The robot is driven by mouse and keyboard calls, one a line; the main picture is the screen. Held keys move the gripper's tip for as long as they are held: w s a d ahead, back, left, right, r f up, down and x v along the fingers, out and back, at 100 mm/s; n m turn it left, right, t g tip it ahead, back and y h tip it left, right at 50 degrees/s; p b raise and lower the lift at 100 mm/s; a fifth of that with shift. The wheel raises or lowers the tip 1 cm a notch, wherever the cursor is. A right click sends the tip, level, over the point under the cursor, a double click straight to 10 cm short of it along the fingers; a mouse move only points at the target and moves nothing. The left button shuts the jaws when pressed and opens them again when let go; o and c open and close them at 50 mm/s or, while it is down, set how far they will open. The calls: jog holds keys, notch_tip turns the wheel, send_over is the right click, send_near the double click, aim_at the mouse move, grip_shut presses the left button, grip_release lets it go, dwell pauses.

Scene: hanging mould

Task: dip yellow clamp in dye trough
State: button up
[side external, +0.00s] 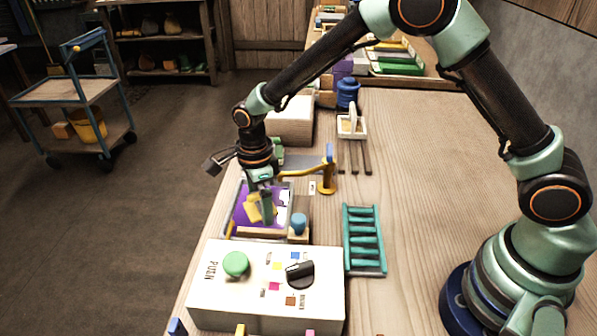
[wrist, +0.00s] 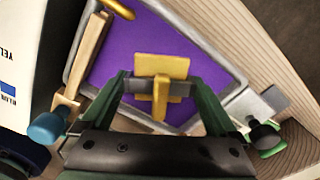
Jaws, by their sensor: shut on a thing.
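The yellow clamp (side external: 254,211) is held between the fingers of my gripper (side external: 266,205), which points down over the dye trough. In the wrist view, the clamp (wrist: 162,67) sits between the two fingertips of my gripper (wrist: 155,86). The dye trough (side external: 289,190) has a grey rim and purple dye; in the wrist view its rim (wrist: 203,45) surrounds the purple surface. The clamp is over the purple dye, low in the trough area. I cannot tell whether it touches the dye.
A white control box (side external: 215,290) with a green push button (side external: 235,264) and black knob (side external: 300,272) stands in front of the trough. A yellow tap-like post (side external: 327,178) stands behind right. A teal rack (side external: 363,240) lies to the right. Bare tabletop (side external: 420,200) is beyond it.

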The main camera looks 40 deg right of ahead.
aim_at(259, 193)
jog(key=shift+r, duration=3.15)
